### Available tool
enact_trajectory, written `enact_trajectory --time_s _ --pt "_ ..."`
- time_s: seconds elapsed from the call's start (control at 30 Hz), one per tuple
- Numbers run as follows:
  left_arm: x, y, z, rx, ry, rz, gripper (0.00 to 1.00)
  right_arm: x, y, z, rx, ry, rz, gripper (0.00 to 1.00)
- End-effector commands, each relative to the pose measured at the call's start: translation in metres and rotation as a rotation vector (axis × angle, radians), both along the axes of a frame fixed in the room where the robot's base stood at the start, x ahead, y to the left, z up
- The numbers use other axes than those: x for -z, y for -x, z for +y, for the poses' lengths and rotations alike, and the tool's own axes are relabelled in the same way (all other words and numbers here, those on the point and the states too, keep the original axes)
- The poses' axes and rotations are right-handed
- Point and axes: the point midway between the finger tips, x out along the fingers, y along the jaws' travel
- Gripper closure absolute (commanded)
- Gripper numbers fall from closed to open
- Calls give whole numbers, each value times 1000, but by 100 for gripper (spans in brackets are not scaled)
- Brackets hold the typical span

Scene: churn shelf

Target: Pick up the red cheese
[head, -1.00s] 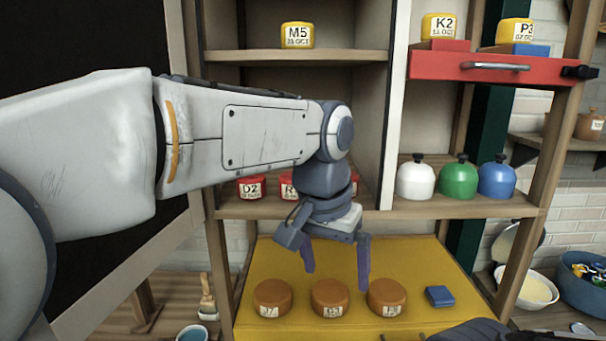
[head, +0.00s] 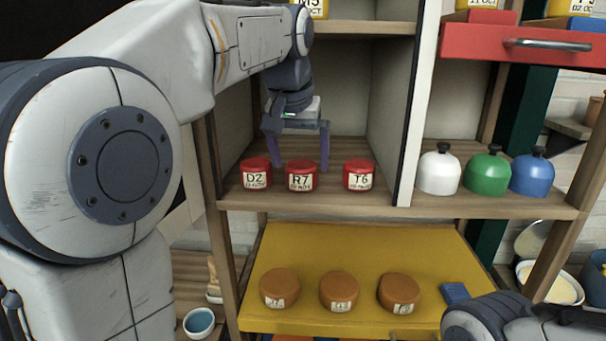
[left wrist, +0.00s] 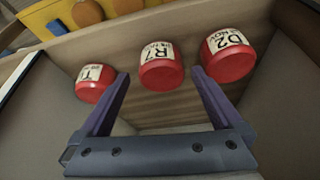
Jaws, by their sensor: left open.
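Three red cheeses with pale labels stand in a row on the wooden shelf in the head view: D2 (head: 256,173), R7 (head: 301,176) and T6 (head: 359,175). My left gripper (head: 299,163) is open and empty, pointing down just behind the row, with its fingers either side of R7 in the picture. The left wrist view shows R7 (left wrist: 161,68) between and beyond the open fingertips (left wrist: 160,76), D2 (left wrist: 229,56) by the right finger and T6 (left wrist: 95,84) by the left finger. I cannot tell whether the fingers touch any cheese. My right gripper is out of view.
White (head: 438,171), green (head: 487,172) and blue (head: 531,175) domed, knobbed objects stand on the right shelf, past an upright divider (head: 412,120). A red drawer (head: 520,43) juts out above them. Several brown cheeses sit on the yellow surface (head: 365,240) below.

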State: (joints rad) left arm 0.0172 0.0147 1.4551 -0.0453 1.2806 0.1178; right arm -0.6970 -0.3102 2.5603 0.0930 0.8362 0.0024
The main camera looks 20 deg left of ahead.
Motion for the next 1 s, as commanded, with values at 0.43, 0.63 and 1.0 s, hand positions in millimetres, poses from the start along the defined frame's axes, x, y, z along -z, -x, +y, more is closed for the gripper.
enact_trajectory --time_s 0.43,0.63,1.0 --pt "38 -19 2 3 0 1 0 -12 0 0 1 0 0 100" --pt "38 -19 2 3 0 1 31 -12 0 0 1 0 0 100" --pt "37 -19 2 3 0 -1 87 -12 0 0 0 0 0 100"
